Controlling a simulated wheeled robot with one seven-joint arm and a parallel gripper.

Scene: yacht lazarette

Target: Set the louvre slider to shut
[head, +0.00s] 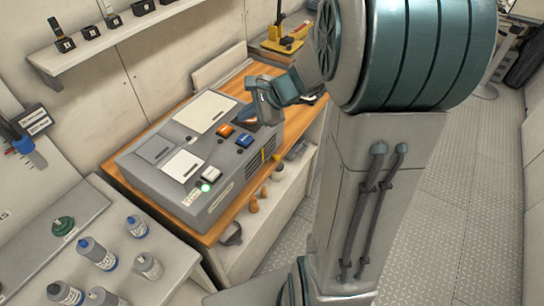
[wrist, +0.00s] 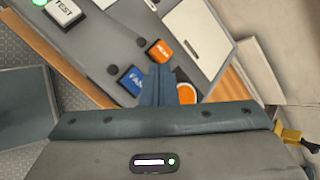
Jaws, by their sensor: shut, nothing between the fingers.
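A grey control box (head: 150,182) sits on the wooden worktop. Its right side face has dark louvre slats (head: 252,166) with a small orange-yellow piece (head: 263,153) beside them, which may be the slider; its setting is too small to read. My gripper (head: 266,118) is over the far right end of the box, beyond the blue switch. In the wrist view my gripper (wrist: 163,70) is shut and empty, its fingers beside the blue FAN switch (wrist: 132,80) and a white round part with an orange rim (wrist: 186,92), partly hidden. The louvre side does not show clearly there.
On the box top are an orange switch (head: 225,130), a white TEST button (head: 212,173), a lit green lamp (head: 205,187) and pale panels. Bottles (head: 97,252) stand on the near-left bench. Several items sit on a shelf below the worktop. Open floor (head: 440,200) lies right.

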